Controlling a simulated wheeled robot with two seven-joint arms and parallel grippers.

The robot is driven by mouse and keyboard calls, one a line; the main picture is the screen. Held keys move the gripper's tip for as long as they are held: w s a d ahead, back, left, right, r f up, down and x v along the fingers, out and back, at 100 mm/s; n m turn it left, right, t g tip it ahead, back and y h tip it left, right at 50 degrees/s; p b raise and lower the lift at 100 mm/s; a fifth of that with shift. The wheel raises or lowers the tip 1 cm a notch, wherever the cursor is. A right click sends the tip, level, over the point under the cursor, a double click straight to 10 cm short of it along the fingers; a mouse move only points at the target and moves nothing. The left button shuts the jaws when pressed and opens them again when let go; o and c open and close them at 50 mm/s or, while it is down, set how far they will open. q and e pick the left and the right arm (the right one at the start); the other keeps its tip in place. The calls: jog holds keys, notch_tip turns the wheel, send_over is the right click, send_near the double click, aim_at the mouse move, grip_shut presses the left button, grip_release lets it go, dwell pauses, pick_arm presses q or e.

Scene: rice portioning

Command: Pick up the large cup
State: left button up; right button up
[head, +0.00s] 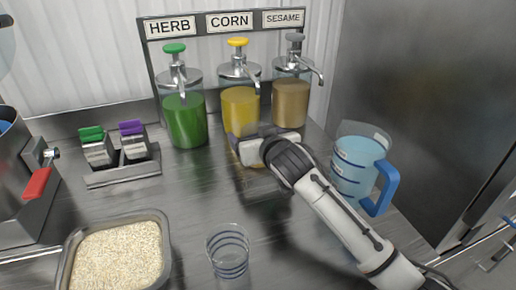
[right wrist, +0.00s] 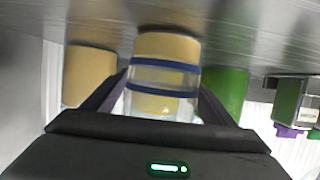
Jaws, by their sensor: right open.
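A clear cup with blue bands (right wrist: 165,78) stands between the fingers of my right gripper (right wrist: 162,88) in the right wrist view, with yellow showing through and behind it. In the head view my right gripper (head: 240,142) is in front of the corn dispenser (head: 240,108) and hides most of that cup. The gripper is open, with the fingers either side of the cup; I cannot tell whether they touch it. Another clear cup with blue bands (head: 228,252) stands upright at the front of the counter. My left gripper is not in view.
The herb dispenser (head: 185,122) and sesame dispenser (head: 291,104) flank the corn one. A blue-handled jug (head: 358,165) stands right of my arm. A rice tray (head: 168,268) is front left, a packet holder (head: 125,176) behind it. The counter's middle is clear.

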jog(key=shift+c, duration=0.3)
jog(key=c, duration=1.2)
jog(key=shift+c, duration=0.2)
jog(key=shift+s+r, duration=0.1)
jog(key=shift+r, duration=0.15)
